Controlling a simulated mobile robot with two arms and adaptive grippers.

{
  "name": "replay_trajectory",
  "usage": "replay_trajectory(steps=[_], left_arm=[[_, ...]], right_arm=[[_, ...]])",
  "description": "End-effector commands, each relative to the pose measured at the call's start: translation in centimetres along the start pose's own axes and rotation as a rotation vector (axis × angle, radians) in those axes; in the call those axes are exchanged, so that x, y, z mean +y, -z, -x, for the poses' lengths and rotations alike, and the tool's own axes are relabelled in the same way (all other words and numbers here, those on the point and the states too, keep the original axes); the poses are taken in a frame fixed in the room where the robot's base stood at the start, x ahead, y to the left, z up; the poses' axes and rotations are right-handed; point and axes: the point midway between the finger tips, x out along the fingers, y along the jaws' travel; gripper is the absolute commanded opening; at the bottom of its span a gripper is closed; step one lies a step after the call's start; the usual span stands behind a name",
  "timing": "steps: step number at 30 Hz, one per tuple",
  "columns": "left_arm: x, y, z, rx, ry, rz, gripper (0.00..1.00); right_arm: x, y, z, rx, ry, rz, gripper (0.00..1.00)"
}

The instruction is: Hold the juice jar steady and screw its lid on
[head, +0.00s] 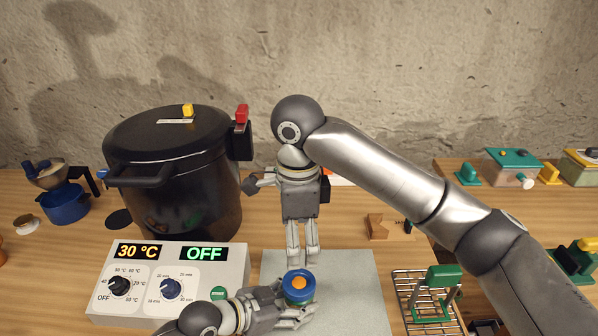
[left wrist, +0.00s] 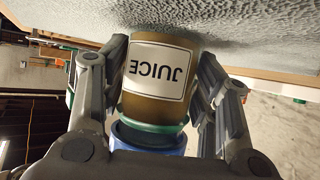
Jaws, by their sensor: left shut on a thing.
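The juice jar (left wrist: 150,108) is brown with a white label reading "JUICE", upside down in the left wrist view. My left gripper (left wrist: 158,95) is shut on the jar, one finger on each side. In the head view the left gripper (head: 297,311) comes in low at the front of the grey mat. The blue lid (head: 298,280) with an orange centre is on top of the jar; how tightly it sits cannot be told. My right gripper (head: 304,260) points down just behind and above the lid, its fingers close together and apart from the lid.
A grey mat (head: 350,290) lies under the jar. A black pressure canner (head: 180,190) and a control box (head: 235,270) reading "30 °C" and "OFF" stand left. My right arm crosses the scene from the right.

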Motion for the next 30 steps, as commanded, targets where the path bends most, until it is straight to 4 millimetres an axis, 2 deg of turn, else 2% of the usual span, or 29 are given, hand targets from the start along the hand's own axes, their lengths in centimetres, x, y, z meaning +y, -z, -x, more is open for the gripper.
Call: replay_trajectory(steps=[4, 5, 9, 11, 23, 26, 30], left_arm=[[0.0, 0.2, 0.0, 0.004, 0.0, 0.0, 0.35], [0.0, 0.2, 0.0, 0.004, 0.0, 0.0, 0.57], [0.0, 0.2, 0.0, 0.003, 0.0, 0.0, 0.75], [0.0, 0.1, 0.0, 0.003, 0.0, -0.001, 0.81], [-0.1, 0.1, 0.4, 0.001, 0.002, -0.001, 0.81], [-0.1, 0.0, 1.5, 0.001, 0.002, -0.002, 0.81], [-0.1, -0.1, 4.0, -0.001, 0.003, -0.003, 0.81]], right_arm=[[0.0, 0.0, 0.0, 0.0, 0.0, 0.0, 0.85], [0.0, 0.0, 0.0, 0.0, 0.0, 0.0, 0.85], [0.0, 0.0, 0.0, 0.0, 0.0, 0.0, 0.85], [0.0, 0.0, 0.0, 0.0, 0.0, 0.0, 0.85], [0.0, 0.0, 0.0, 0.0, 0.0, 0.0, 0.85], [0.0, 0.0, 0.0, 0.0, 0.0, 0.0, 0.85], [0.0, 0.0, 0.0, 0.0, 0.0, 0.0, 0.85]])
